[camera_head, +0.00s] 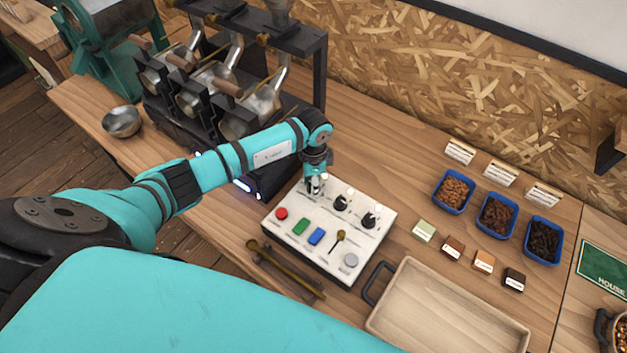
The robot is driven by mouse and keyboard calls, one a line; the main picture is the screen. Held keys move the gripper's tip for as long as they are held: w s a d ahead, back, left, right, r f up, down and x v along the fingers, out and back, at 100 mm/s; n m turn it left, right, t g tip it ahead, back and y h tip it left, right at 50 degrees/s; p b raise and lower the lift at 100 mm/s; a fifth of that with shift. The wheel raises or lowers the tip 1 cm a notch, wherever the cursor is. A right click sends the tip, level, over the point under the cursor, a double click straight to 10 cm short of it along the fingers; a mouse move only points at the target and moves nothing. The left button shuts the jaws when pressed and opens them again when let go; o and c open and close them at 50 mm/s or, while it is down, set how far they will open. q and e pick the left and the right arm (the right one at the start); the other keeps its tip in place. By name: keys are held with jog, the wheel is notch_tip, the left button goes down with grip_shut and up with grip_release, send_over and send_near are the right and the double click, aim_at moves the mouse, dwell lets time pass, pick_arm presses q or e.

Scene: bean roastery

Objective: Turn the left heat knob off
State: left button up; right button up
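The white control panel (284,228) lies on the wooden bench. Two black knobs, a middle one (341,203) and a right one (369,220), show along its back part. My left gripper (315,187) points down at the panel's back left corner, in line with these two knobs. It covers that spot, so any left knob there is hidden. The fingers are small and partly merged with the panel, and I cannot tell whether they are open or touching anything. My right gripper is not in view.
The panel also carries a red button (281,213), a green one (301,226), a blue one (317,236) and a small lever (339,239). A brass scoop-like tool (285,270) lies in front. A wooden tray (445,315) stands right. Roasting machines (215,90) stand behind my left arm.

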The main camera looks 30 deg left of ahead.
pick_arm(q)
jog(key=shift+w, duration=0.1)
jog(key=shift+r, duration=0.1)
dwell(0.3)
jog(key=o, duration=1.2)
jog(key=shift+c, duration=0.2)
notch_tip(320, 180, up, 12)
